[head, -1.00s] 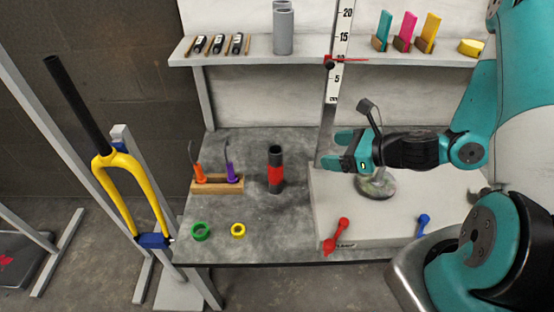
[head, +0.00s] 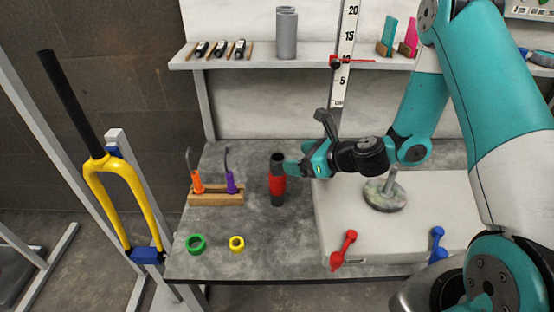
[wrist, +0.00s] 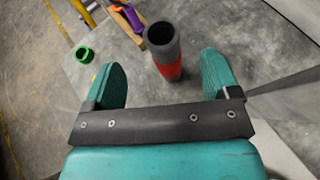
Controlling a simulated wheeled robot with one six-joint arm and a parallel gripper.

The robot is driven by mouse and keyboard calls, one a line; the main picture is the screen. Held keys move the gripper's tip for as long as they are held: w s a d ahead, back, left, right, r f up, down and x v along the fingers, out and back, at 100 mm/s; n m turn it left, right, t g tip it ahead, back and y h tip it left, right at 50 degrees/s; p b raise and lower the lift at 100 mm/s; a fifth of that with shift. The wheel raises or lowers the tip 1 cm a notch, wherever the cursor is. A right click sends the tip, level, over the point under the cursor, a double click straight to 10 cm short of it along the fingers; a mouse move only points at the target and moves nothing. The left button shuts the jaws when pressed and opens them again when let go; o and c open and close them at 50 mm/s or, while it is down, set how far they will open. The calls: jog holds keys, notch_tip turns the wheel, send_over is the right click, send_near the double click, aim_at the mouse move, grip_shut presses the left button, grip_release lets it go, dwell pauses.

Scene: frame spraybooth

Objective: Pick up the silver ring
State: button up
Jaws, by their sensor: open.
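I cannot make out a thing that is clearly a silver ring. On the bench lie a green ring (head: 196,244) and a yellow ring (head: 237,243); the green one also shows in the wrist view (wrist: 84,54). A hollow upright cylinder (head: 278,181), dark grey at top and bottom with a red middle, stands behind them. My gripper (head: 292,171) is open at its right side, close to it. In the wrist view the cylinder (wrist: 166,65) appears between the two teal fingers, with clear gaps on both sides. Contact cannot be told in the head view.
A wooden rack (head: 215,195) with orange and purple tools stands left of the cylinder. At right is a pale board (head: 335,215) with a round stand (head: 384,196) and red and blue handles. A shelf above holds a grey tube (head: 287,33). A yellow fork (head: 95,190) stands left of the bench.

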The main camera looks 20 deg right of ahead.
aim_at(272, 157)
jog(key=x, duration=0.5)
jog(key=shift+w+a, duration=0.1)
jog(key=shift+w, duration=0.1)
jog(key=c, duration=1)
jog(key=shift+c, duration=0.3)
notch_tip(272, 157, up, 10)
jog(key=p, duration=0.2)
